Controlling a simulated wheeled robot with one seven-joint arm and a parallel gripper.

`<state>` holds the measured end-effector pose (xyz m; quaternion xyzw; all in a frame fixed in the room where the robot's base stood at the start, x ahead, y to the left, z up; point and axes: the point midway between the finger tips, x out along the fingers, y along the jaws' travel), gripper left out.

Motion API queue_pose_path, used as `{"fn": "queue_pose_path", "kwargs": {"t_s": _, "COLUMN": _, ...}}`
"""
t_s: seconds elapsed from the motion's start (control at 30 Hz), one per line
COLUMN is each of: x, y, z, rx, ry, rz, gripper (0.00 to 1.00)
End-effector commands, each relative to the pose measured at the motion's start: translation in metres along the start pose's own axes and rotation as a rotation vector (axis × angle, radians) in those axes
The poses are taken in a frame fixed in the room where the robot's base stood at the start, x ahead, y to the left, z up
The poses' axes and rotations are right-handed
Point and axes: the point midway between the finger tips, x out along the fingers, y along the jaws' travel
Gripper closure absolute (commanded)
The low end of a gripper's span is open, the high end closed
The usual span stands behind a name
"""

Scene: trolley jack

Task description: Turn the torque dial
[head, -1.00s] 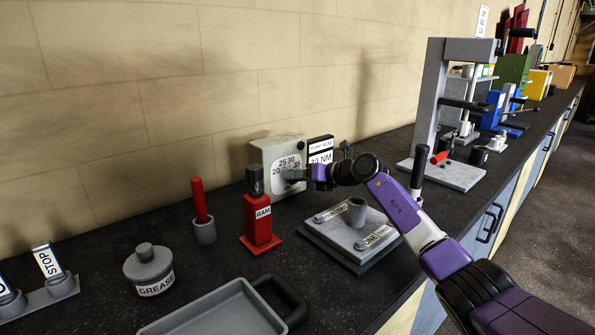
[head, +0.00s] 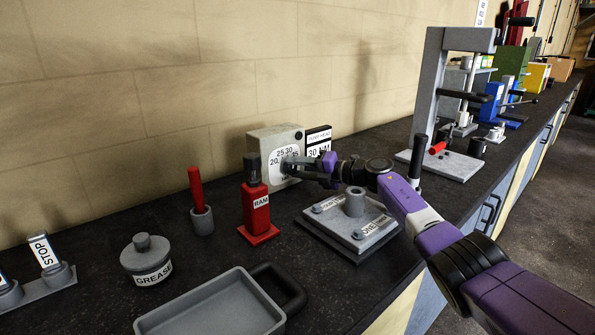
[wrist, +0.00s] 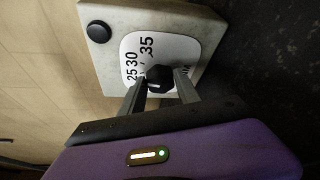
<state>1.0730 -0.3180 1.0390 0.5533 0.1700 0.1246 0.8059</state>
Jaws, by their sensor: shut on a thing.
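A sign (head: 319,152) beside the box reads 30 NM.
A red RAM bottle (head: 256,207) stands close left of the box. A grey plate with a hollow post (head: 354,201) lies below my arm. A grey tray (head: 215,300), grease pot (head: 147,262) and red-handled tool in a cup (head: 202,220) stand nearer. A press frame (head: 432,90) stands right.

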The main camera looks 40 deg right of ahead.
Motion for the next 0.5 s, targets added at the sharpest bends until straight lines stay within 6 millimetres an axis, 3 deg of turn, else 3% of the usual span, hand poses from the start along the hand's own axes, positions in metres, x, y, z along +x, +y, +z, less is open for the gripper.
{"fn": "queue_pose_path", "kwargs": {"t_s": 0.5, "x": 0.0, "y": -0.0013, "z": -0.0001, "rx": 0.049, "ry": -0.001, "rz": 0.018, "gripper": 1.0}}
